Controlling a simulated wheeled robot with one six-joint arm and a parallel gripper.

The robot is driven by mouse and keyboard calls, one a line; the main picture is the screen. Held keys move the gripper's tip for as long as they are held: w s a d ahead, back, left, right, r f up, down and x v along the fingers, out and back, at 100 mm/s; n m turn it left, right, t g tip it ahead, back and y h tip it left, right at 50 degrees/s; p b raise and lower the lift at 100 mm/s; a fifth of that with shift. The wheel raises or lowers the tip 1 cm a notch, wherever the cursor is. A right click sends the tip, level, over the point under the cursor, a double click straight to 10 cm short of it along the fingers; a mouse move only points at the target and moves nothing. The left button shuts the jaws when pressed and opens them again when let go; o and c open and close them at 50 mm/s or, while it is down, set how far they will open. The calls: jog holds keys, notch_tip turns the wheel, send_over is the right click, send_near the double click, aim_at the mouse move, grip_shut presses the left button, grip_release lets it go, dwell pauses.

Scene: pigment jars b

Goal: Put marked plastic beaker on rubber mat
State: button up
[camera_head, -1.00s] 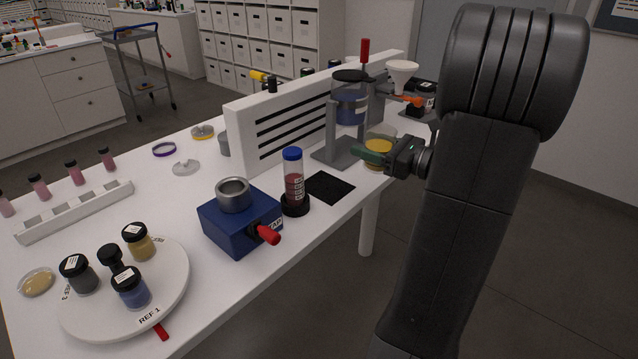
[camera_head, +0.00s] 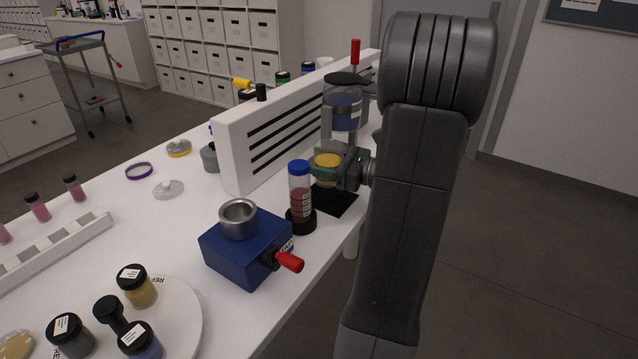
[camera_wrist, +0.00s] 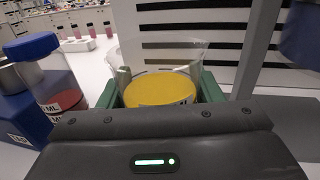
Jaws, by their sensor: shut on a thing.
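The marked plastic beaker (camera_head: 326,163) is clear with yellow contents. My gripper (camera_head: 335,168) is shut on it, and in the wrist view the beaker (camera_wrist: 160,88) stands upright between the green fingers (camera_wrist: 162,90). The black rubber mat (camera_head: 336,199) lies flat on the white table near its right edge. In the head view the beaker appears over the back part of the mat. I cannot tell whether its base touches the mat, since my gripper hides the base.
A blue-capped tube (camera_head: 299,190) in a black base stands just left of the mat. A blue box with a metal cup (camera_head: 240,247) is nearer. A white slotted panel (camera_head: 287,128) and a stand with a blue-filled vessel (camera_head: 343,110) are behind.

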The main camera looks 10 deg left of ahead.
jog(key=shift+f+b, duration=0.3)
jog(key=shift+f, duration=2)
jog(key=shift+f, duration=0.15)
jog(key=o, duration=1.1)
jog(key=d, duration=0.4)
jog(key=s+d, duration=0.1)
jog(key=d, duration=0.3)
jog(key=s+d, duration=0.1)
jog(key=d, duration=0.3)
